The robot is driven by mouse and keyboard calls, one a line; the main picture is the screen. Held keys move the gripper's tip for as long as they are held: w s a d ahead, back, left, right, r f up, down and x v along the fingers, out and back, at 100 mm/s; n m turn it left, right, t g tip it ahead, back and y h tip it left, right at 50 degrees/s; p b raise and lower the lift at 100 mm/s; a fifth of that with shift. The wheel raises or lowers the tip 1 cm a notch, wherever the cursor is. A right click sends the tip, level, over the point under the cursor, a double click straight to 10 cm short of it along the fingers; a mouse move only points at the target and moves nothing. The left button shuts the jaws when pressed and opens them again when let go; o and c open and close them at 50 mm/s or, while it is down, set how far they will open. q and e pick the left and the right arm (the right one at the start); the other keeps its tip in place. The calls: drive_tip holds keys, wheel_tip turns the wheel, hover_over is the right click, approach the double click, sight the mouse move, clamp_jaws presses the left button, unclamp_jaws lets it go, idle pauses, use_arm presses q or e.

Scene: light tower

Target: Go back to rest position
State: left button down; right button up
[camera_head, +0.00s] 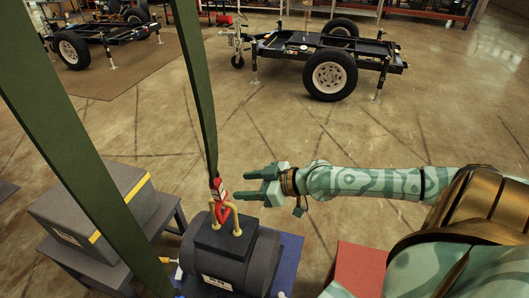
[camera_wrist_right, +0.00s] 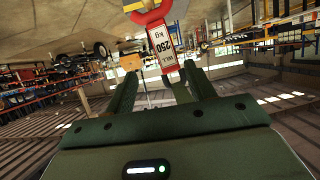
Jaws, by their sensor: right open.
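My right gripper (camera_head: 242,186) is open, with its arm reaching in from the right. Its two fingers point left, close beside a red hook piece (camera_head: 219,190) at the lower end of a green strap (camera_head: 197,80). The hook piece meets yellow loops (camera_head: 236,218) on top of a dark cylindrical load (camera_head: 262,255). In the right wrist view the open fingers (camera_wrist_right: 162,72) appear around a red and white label reading 250 kg (camera_wrist_right: 162,45); I cannot tell whether they touch it. My left gripper is not in view.
A grey box with a yellow stripe (camera_head: 85,195) sits on a dark stand at left. A second green strap (camera_head: 75,150) crosses the left side. A red block (camera_head: 358,268) lies below my right arm. A wheeled trailer frame (camera_head: 330,60) stands behind; floor between is clear.

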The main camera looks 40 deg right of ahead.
drive_tip(key=p+v, duration=0.1)
drive_tip(key=v, duration=0.4)
drive_tip(key=shift+a, duration=0.1)
